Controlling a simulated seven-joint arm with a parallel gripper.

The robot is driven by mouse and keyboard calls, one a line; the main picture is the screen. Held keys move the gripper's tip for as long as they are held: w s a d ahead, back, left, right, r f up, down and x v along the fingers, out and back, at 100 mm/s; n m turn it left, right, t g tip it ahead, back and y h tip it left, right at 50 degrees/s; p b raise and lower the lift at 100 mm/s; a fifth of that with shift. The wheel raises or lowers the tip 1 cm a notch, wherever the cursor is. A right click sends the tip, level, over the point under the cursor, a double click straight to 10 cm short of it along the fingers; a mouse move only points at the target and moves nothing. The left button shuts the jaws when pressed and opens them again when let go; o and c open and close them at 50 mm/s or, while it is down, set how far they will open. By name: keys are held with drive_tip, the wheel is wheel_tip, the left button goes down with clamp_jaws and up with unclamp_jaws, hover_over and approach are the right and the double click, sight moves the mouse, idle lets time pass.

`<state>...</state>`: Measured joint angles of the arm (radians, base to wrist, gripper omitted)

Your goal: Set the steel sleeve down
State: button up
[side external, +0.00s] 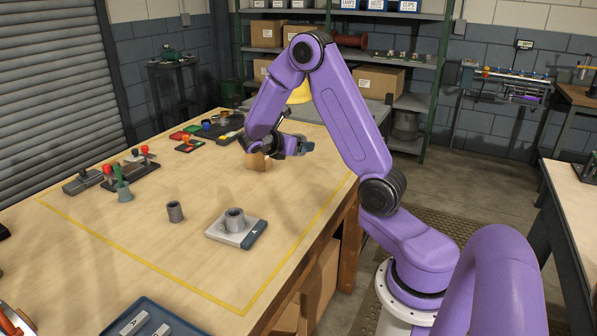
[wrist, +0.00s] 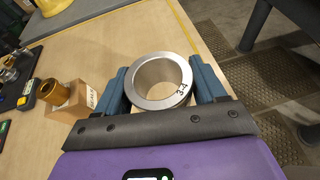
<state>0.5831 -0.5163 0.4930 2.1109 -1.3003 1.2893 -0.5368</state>
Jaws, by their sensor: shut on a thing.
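The steel sleeve (wrist: 155,103) is a thick, bright ring with a dark marking on its rim, seen end-on in the wrist view. My gripper (wrist: 160,82) is shut on it, with one blue finger on each side. In the side view my gripper (side external: 303,147) is over the far right part of the wooden table (side external: 130,225). I cannot make out the sleeve there. Whether the sleeve touches the table is not clear.
A grey flanged part (side external: 235,219) sits on a plate (side external: 222,236), near a dark grey cylinder (side external: 175,211). The table's middle has free room.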

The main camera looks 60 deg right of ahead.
drive_tip(key=s+d+m+g+y, duration=0.2)
drive_tip(key=s+d+m+g, duration=0.1)
drive_tip(key=s+m+g, duration=0.15)
hover_over(301, 170)
drive_tip(key=shift+n, duration=0.25)
drive_tip(key=f, duration=0.5)
drive_tip(key=s+a+f, duration=0.1)
drive_tip(key=f, duration=0.2)
drive_tip(key=shift+f, duration=0.2)
drive_tip(key=shift+w+d+f, duration=0.5)
drive_tip(key=shift+w+f, duration=0.05)
drive_tip(key=shift+f, duration=1.75)
drive_tip(key=shift+f, duration=0.1)
drive_tip(key=o, duration=1.5)
drive_tip(key=shift+f, duration=0.1)
drive_tip(key=shift+o, duration=0.2)
